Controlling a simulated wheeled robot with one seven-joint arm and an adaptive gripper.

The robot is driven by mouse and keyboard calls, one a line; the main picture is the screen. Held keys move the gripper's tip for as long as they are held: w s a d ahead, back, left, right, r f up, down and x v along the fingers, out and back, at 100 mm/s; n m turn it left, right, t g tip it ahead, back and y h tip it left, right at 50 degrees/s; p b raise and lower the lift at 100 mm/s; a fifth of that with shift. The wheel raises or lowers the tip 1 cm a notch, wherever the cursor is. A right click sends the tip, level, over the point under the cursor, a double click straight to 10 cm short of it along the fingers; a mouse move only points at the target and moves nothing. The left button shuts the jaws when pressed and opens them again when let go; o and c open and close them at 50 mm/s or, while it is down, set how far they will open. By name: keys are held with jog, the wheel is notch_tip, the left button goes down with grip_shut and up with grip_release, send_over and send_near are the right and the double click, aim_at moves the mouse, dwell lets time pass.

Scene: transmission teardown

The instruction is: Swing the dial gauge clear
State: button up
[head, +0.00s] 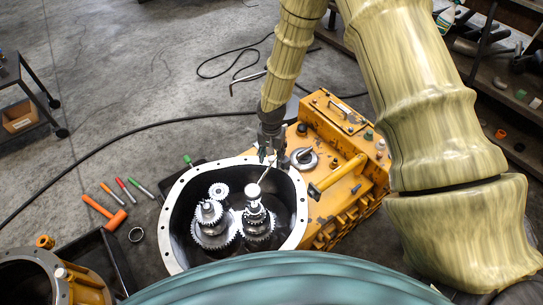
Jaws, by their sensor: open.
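A pale round disc, which looks like the dial gauge (261,186), sits over the top of the right-hand gear shaft (257,218) inside the open housing (172,222). A thin rod (266,171) slants up and right from it toward my gripper. My gripper (272,159) points down at the housing's back rim, just above and right of the disc. Its fingers are apart. The upper end of the rod is close to the fingers, and I cannot tell whether they touch. The gauge's mounting is partly hidden by my gripper.
A second gear stack (210,222) stands left in the housing. The yellow casing (335,135) with a grey hook (304,158) and a yellow handle (337,177) lies right of my gripper. An orange mallet (104,211) and markers lie on the floor at left.

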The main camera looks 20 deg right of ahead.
grip_shut()
